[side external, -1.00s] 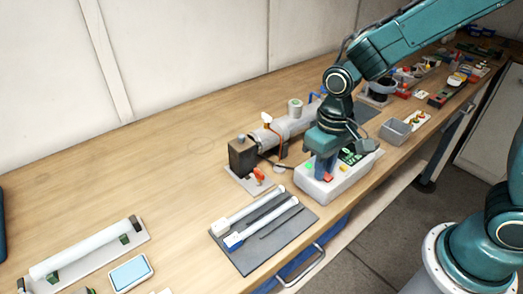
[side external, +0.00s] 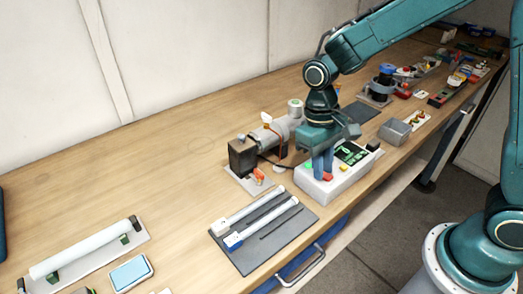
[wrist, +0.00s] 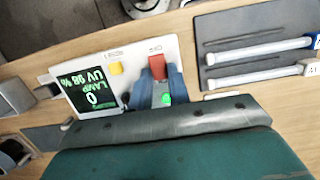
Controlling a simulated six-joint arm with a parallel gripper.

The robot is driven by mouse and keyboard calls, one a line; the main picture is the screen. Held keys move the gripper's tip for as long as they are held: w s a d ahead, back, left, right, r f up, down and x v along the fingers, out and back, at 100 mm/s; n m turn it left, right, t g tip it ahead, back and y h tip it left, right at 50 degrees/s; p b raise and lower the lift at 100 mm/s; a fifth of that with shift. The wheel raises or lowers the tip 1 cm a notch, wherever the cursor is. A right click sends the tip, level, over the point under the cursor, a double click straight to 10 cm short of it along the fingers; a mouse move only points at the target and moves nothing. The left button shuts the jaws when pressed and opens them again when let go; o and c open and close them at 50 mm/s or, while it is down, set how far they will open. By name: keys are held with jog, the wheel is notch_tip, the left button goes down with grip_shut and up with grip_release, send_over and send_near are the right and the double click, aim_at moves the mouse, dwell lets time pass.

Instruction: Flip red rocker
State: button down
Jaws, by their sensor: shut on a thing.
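The white control box (side external: 335,188) stands near the bench's front edge, with its red rocker (side external: 328,179) on top. In the wrist view the red rocker (wrist: 157,66) shows between the two blue fingers of my gripper (wrist: 157,78). The fingers straddle it closely, and my gripper is shut on it. In the side view my gripper (side external: 322,166) points down at the box from above.
A grey mat (side external: 262,236) with two white tubes lies left of the box. A grey bin (side external: 394,131) is to the right. The bench at left centre is clear.

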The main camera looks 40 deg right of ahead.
aim_at(311, 169)
jog(key=c, duration=1.3)
grip_release()
jog(key=shift+r, duration=0.2)
jog(key=w+r, duration=0.1)
jog(key=r, duration=0.3)
jog(key=w+r, duration=0.1)
jog(key=r, duration=0.8)
jog(key=shift+w+r, duration=0.1)
jog(key=shift+w, duration=0.3)
jog(key=shift+s, duration=0.1)
jog(key=s+d+t, duration=0.2)
jog(key=s, duration=0.3)
jog(key=s+d+r+t, duration=0.1)
jog(key=s+d+t, duration=0.2)
jog(key=s, duration=0.3)
jog(key=s+d+r+t, duration=0.1)
jog(key=s+d+t, duration=0.1)
jog(key=s, duration=0.4)
jog(key=shift+d+r+t, duration=0.2)
jog(key=shift+d+t, duration=0.2)
jog(key=shift+d, duration=0.2)
